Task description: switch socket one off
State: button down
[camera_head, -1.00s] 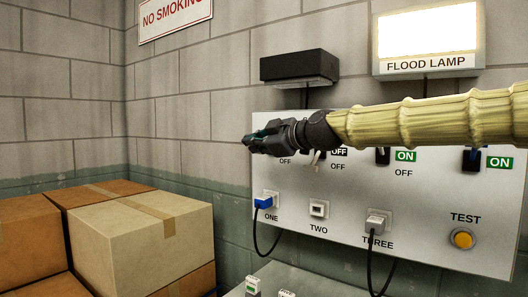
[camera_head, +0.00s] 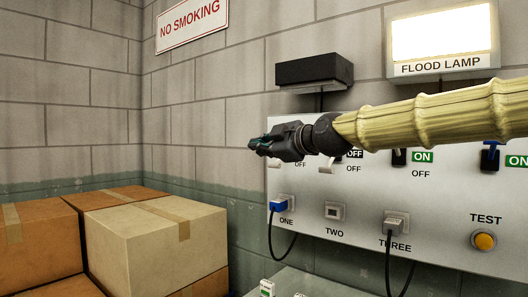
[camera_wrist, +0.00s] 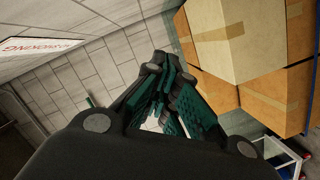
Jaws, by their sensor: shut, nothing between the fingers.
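Socket one (camera_head: 284,203) has a blue plug in it, low at the left of the grey panel (camera_head: 340,254). Above it, part of a white switch lever (camera_head: 273,164) and an OFF label (camera_head: 295,160) show just below my gripper (camera_head: 257,144). The rest of that switch is hidden, so I cannot tell its setting. My gripper is shut and empty, pointing left across the panel's upper left edge. I cannot tell whether it touches the lever. In the wrist view my gripper's fingers (camera_wrist: 165,85) meet, with the wall beyond.
The second switch's white lever (camera_head: 326,166) is close below my wrist. Further right are a third switch (camera_head: 398,157), a blue-levered switch (camera_head: 490,157) and the yellow TEST button (camera_head: 484,241). Cardboard boxes (camera_head: 150,245) stand at the left. A dark box (camera_head: 314,70) hangs above.

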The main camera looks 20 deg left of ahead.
jog(key=f+v, duration=0.1)
jog(key=v, duration=0.8)
jog(key=shift+s+d+r+b, duration=0.2)
jog(key=shift+s+d+b, duration=0.1)
jog(key=shift+d, duration=0.15)
jog(key=shift+w, duration=0.1)
